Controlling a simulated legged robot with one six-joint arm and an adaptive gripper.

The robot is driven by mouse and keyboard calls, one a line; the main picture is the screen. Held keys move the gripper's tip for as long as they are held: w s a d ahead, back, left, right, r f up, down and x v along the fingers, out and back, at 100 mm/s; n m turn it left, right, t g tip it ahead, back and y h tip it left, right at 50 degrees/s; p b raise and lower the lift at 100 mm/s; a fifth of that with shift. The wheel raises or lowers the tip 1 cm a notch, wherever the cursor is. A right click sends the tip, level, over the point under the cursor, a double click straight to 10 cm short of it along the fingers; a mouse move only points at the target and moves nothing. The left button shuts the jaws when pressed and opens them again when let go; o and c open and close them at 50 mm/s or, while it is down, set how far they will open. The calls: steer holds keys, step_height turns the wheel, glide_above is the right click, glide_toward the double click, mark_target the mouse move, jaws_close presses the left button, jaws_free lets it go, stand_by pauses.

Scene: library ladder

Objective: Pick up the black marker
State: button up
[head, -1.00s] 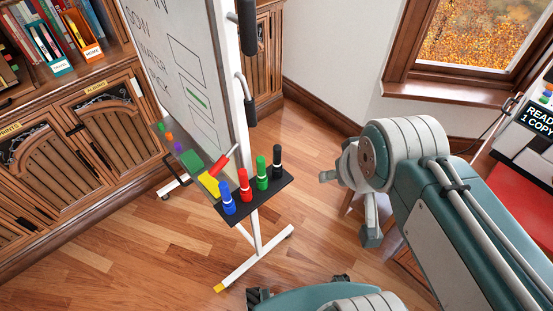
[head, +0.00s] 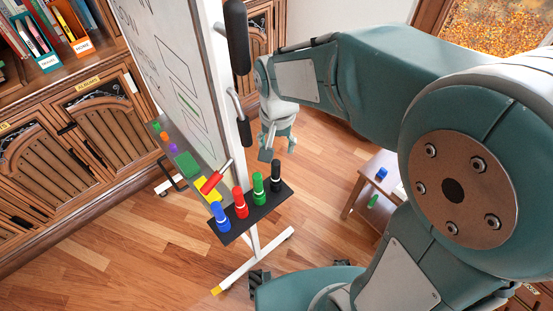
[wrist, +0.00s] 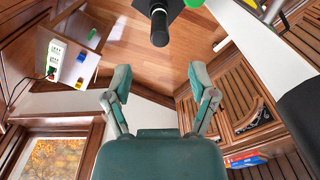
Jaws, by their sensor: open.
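The black marker (head: 276,176) stands upright at the right end of a black tray (head: 255,217) on the whiteboard stand. Green (head: 258,190), red (head: 240,203) and blue (head: 221,218) markers stand beside it in a row. My gripper (head: 277,148) hangs beyond and above the black marker, apart from it, with open fingers. In the wrist view, the black marker (wrist: 160,28) shows at the top centre, ahead of the open, empty fingers of my gripper (wrist: 160,77). A green marker (wrist: 193,3) is at the top edge there.
The whiteboard (head: 180,70) with black handles (head: 236,38) stands close left of my gripper. A red-handled tool (head: 211,182) and a yellow item (head: 207,192) lie near the markers. A small table (head: 362,190) holds blue and green items at right. Wooden cabinets (head: 100,120) line the left.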

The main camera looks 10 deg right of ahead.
mark_target(275, 172)
steer(key=shift+w+a+f, duration=0.3)
steer(key=shift+w+f, duration=0.1)
steer(key=shift+f, duration=0.1)
steer(key=f, duration=1)
steer(key=shift+s+d+f, duration=0.15)
steer(key=shift+s+f, duration=0.1)
steer(key=shift+f, duration=0.1)
steer(key=c, duration=1)
